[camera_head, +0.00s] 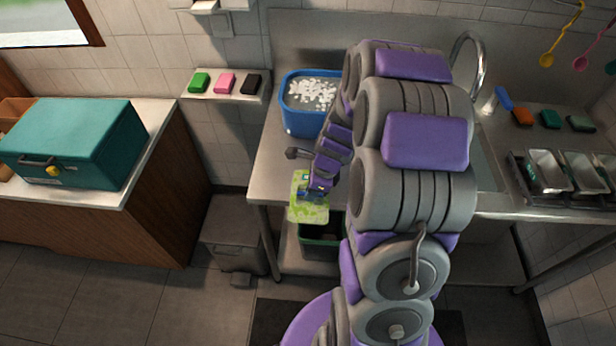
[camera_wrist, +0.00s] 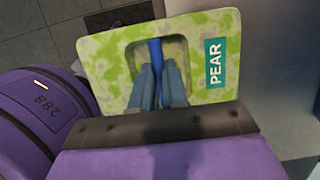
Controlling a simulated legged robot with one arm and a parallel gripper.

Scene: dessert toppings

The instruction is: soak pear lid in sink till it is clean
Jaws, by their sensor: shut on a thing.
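The pear lid (camera_wrist: 110,55) is a pale rectangular lid with green-yellow blotches and a teal label reading PEAR. In the head view the lid (camera_head: 309,212) hangs near the front edge of the metal counter. My gripper (camera_wrist: 158,75) is shut on the lid's blue handle in the recess at its middle. My gripper also shows in the head view (camera_head: 318,190), partly hidden by the arm. The sink basin (camera_head: 486,165) is at the right of my arm, mostly hidden behind it, with a curved metal faucet (camera_head: 482,60) above.
A blue tub (camera_head: 303,122) with white foamy contents stands at the counter's back left. A dark green bin (camera_head: 318,240) is under the lid. A teal box (camera_head: 75,140) sits on the left cabinet. Metal trays (camera_head: 548,172) and sponges (camera_head: 522,117) are on the right.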

